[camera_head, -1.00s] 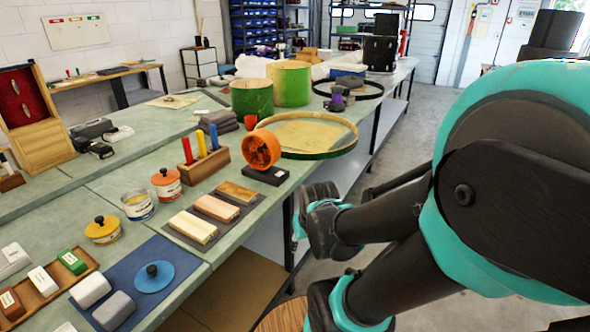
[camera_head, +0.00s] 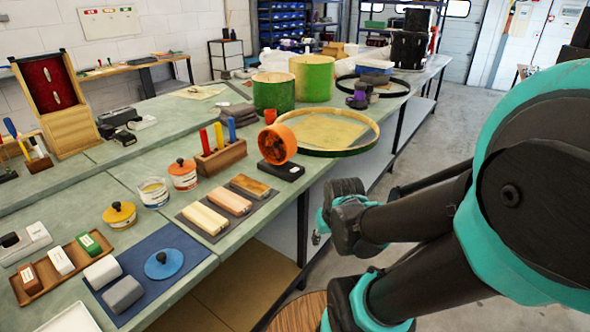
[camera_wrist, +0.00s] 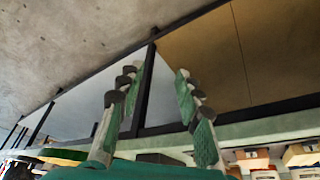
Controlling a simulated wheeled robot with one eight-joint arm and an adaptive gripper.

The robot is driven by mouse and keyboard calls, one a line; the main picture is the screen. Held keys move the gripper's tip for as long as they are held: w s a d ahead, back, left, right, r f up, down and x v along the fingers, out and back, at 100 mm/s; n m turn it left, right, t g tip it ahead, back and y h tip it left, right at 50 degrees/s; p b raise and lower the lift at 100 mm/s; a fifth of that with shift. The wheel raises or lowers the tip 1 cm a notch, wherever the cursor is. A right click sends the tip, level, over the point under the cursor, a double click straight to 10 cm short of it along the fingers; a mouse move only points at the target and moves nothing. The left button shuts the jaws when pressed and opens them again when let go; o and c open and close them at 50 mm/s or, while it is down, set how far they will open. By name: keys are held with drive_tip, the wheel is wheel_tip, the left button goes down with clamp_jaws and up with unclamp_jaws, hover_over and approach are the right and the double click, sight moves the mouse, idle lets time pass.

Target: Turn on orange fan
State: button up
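The orange fan (camera_head: 277,144) stands on a small black base (camera_head: 281,170) near the bench's right edge, in front of a large green-rimmed hoop (camera_head: 325,133). The base has a small white mark; I cannot tell whether the fan is running. In the wrist view, my gripper (camera_wrist: 156,75) has its two fingers spread apart with nothing between them. In the head view my arm is off the bench's right side, with the gripper mostly hidden behind it, lower than the bench top and to the right of the fan.
The green bench top (camera_head: 150,190) has an edge between my arm and the fan. A wooden holder (camera_head: 221,157) with coloured sticks stands left of the fan. Wood blocks on a dark mat (camera_head: 219,211) lie in front. The aisle floor on the right is clear.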

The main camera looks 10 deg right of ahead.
drive_tip(key=w+r+n+y, duration=0.1)
drive_tip(key=w+r, duration=0.1)
drive_tip(key=w, duration=0.1)
drive_tip(key=w+r+n+y, duration=0.1)
drive_tip(key=w+r, duration=0.2)
drive_tip(key=w, duration=0.1)
drive_tip(key=w+a+r+n+y, duration=0.1)
drive_tip(key=w+r, duration=0.1)
drive_tip(key=w, duration=0.2)
drive_tip(key=shift+a+r, duration=0.1)
drive_tip(key=shift+r, duration=0.1)
clamp_jaws()
drive_tip(key=w+d+r+n+y, duration=0.2)
drive_tip(key=w+r, duration=0.3)
drive_tip(key=w, duration=0.2)
drive_tip(key=w+d+r+n+t+y, duration=0.1)
drive_tip(key=w+r+n+y, duration=0.1)
drive_tip(key=w+r, duration=0.4)
drive_tip(key=shift+w+d+r+n, duration=0.3)
drive_tip(key=shift+w+d+n, duration=0.15)
drive_tip(key=shift+n, duration=0.25)
